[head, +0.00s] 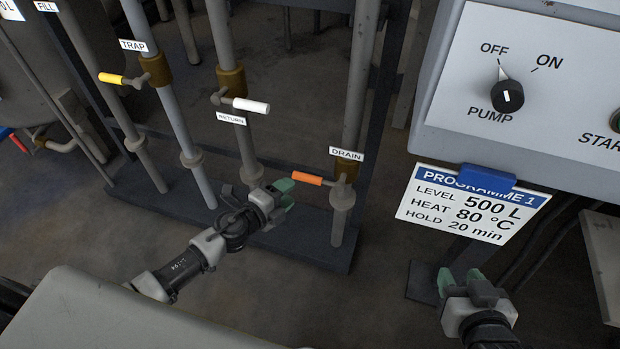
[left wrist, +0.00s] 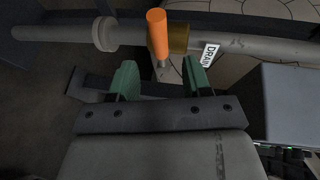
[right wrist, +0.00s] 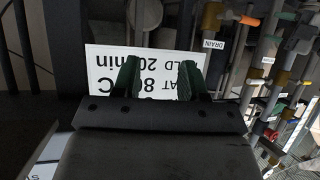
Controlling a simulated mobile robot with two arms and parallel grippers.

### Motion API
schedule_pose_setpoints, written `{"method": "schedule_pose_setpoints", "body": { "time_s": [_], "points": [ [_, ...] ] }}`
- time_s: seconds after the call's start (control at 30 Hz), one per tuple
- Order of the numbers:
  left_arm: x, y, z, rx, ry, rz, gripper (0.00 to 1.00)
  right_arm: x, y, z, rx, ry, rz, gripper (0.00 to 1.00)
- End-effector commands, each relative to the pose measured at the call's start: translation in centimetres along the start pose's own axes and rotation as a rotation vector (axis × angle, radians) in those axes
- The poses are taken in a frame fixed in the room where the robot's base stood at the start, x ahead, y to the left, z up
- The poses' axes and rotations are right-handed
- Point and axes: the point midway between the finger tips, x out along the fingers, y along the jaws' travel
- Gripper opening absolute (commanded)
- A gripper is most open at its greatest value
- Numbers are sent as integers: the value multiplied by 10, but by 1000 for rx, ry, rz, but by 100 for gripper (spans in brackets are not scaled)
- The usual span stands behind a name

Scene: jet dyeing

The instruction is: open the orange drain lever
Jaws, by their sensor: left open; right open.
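The orange drain lever (head: 307,178) sticks out to the left from the brass valve on the drain pipe, under the DRAIN label (head: 346,154). My left gripper (head: 285,190) is open and empty, just left of the lever's free end in the head view. In the left wrist view the orange lever (left wrist: 157,33) lies ahead, between the lines of the two green fingertips (left wrist: 160,78), and looks clear of them. My right gripper (head: 460,280) is open and empty at the lower right, below the programme card. The lever also shows in the right wrist view (right wrist: 250,21).
The trap pipe has a yellow lever (head: 112,78) and the return pipe a white lever (head: 250,105), both left of the drain pipe. The programme card (head: 470,204) hangs under the pump control panel (head: 560,90). A dark base frame runs along the floor.

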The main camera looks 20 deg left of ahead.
Motion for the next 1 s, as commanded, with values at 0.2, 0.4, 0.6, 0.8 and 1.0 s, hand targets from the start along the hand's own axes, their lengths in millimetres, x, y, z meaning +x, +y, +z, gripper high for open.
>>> {"method": "schedule_pose_setpoints", "body": {
  "time_s": [0.2, 0.4, 0.6, 0.8, 1.0],
  "points": [
    [45, 1, 0, 0, -1, -2, 49, 5, -3, -17, 0, 138, -9, 43],
    [73, 1, 0, -1, -1, -1, 49, 5, -7, -38, 1, 290, -17, 43],
    [83, 1, 1, -2, -2, 0, 49, 3, -8, -48, 2, 360, -22, 43],
    [84, 0, 1, -2, -2, 1, 49, 3, -8, -49, 2, 366, -22, 43],
    [83, 0, 1, -2, -2, 1, 26, 3, -8, -49, 2, 365, -22, 43]
  ]
}}
